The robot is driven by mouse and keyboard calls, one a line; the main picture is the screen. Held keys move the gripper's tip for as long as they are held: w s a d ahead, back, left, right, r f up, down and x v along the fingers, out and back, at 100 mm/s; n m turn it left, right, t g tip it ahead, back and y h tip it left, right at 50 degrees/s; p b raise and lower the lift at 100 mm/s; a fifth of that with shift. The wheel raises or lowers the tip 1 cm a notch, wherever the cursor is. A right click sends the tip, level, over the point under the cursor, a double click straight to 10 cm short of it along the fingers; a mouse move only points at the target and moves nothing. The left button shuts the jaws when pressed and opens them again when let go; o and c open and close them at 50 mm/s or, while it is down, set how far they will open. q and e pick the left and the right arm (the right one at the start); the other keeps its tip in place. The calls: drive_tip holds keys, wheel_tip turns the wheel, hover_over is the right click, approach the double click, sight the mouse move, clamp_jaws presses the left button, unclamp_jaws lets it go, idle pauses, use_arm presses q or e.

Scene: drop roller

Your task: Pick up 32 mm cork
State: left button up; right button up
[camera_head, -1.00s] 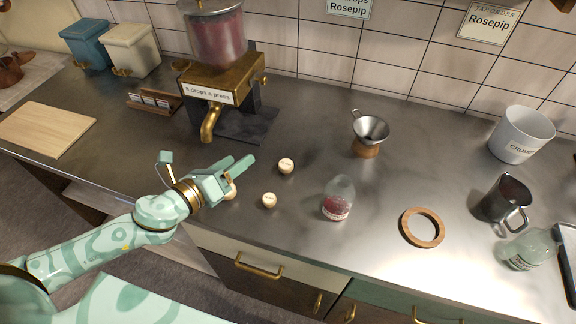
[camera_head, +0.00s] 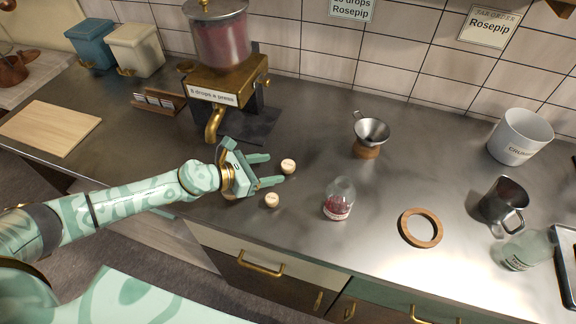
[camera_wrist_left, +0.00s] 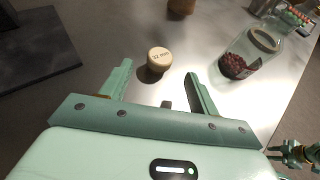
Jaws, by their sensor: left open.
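A second cork (camera_head: 272,200) stands just below the lower finger. A third cork is mostly hidden behind the gripper's body.
A glass bottle with red contents (camera_head: 338,200) stands to the right of the corks. The drop dispenser (camera_head: 225,85) stands behind the gripper. A funnel on a wooden stand (camera_head: 369,133), a wooden ring (camera_head: 421,228) and a metal mug (camera_head: 503,199) are farther right.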

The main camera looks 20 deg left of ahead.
sight(285, 165)
use_arm(q)
drive_tip(key=x, duration=0.5)
drive_tip(key=shift+w+d, duration=0.1)
drive_tip(key=shift+w, duration=0.05)
drive_tip(key=c, duration=1.1)
drive_tip(key=shift+o, duration=0.2)
drive_tip(key=shift+r, duration=0.15)
drive_tip(key=shift+r, duration=0.35)
wheel_tip(285, 165, up, 3)
drive_tip(key=shift+f+p, duration=0.1)
drive_tip(key=shift+p, duration=0.95)
drive_tip(key=s+d+r+p, duration=0.1)
drive_tip(key=s+r+p, duration=0.8)
drive_tip(key=s, duration=0.5)
drive_tip(key=shift+d+r+p, duration=0.15)
drive_tip(key=shift+d+p, duration=0.25)
drive_tip(key=shift+p, duration=0.55)
